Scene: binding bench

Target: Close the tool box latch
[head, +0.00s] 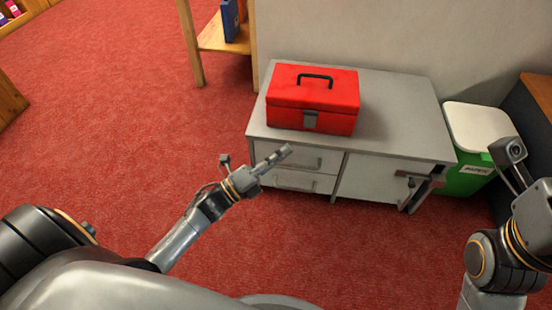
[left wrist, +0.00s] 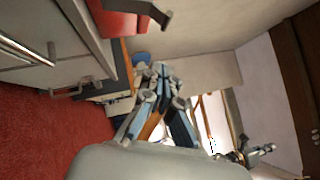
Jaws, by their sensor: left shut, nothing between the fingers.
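The red tool box (head: 285,118) stands on the grey cabinet top with its lid down and a black handle on top. Its grey latch (head: 310,120) is at the middle of the front face. In the left wrist view the box (left wrist: 115,22) shows at the top edge, cut off, and the latch (left wrist: 152,12) appears to jut out from it. My left gripper (head: 286,151) is shut and empty, in front of the cabinet, below and left of the latch and apart from it. Its fingers (left wrist: 162,72) show in the left wrist view.
The grey cabinet (head: 395,120) has drawers at left and a door at right, with handles jutting from its front. A green bin (head: 468,180) with a white lid stands at its right. A wooden shelf (head: 212,38) stands behind left. Red carpet (head: 130,110) is clear at left.

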